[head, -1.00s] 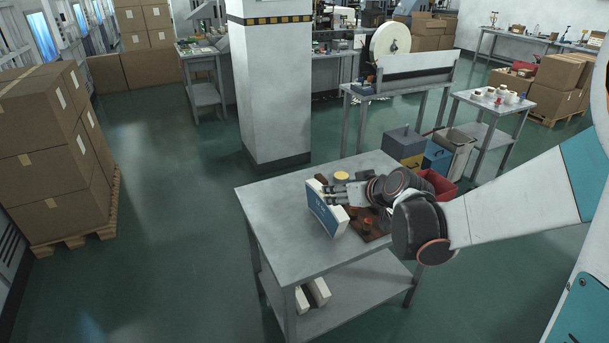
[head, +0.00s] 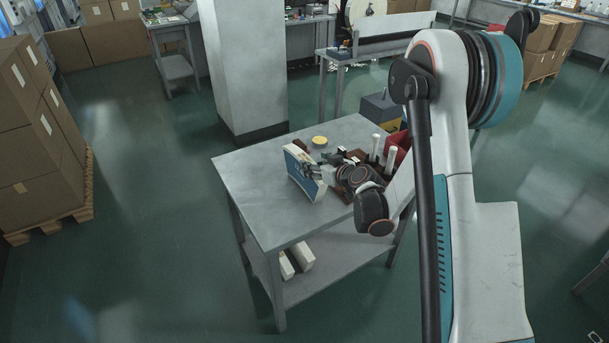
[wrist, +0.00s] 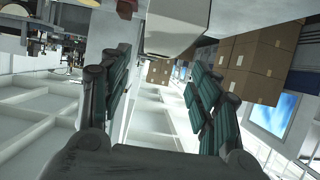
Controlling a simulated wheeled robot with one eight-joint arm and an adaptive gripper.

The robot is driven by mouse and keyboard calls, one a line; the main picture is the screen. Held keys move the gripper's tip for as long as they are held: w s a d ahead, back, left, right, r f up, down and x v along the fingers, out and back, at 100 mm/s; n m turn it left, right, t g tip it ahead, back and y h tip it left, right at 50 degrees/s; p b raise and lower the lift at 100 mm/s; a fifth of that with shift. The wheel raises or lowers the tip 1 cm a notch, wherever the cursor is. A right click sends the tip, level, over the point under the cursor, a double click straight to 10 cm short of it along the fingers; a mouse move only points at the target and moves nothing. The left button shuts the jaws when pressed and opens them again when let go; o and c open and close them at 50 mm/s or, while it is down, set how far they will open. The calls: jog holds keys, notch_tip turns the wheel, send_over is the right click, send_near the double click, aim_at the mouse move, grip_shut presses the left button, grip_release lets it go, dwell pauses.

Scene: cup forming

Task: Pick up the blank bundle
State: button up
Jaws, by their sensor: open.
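The blank bundle (head: 303,176) stands on the grey table in the head view, a slightly curved white stack with a blue face toward the left. My gripper (head: 314,171) is at its right side, fingers reaching toward it and overlapping it in the picture. Contact cannot be told. In the wrist view my gripper (wrist: 160,90) is open, its two dark green fingers wide apart. A pale block (wrist: 170,30), apparently the bundle, shows at the top, between and beyond the fingers. Nothing is held.
A brown tray (head: 347,157) with small parts and two white posts (head: 391,158) stand right of the bundle. A yellow disc (head: 320,141) lies behind it. The front left of the table (head: 258,200) is bare. White blocks (head: 300,254) lie on the lower shelf.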

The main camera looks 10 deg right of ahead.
aim_at(306, 159)
jog(key=b+x, duration=0.3)
jog(key=x, duration=0.6)
jog(key=shift+d, duration=0.15)
jog(key=shift+r, duration=0.1)
grip_shut()
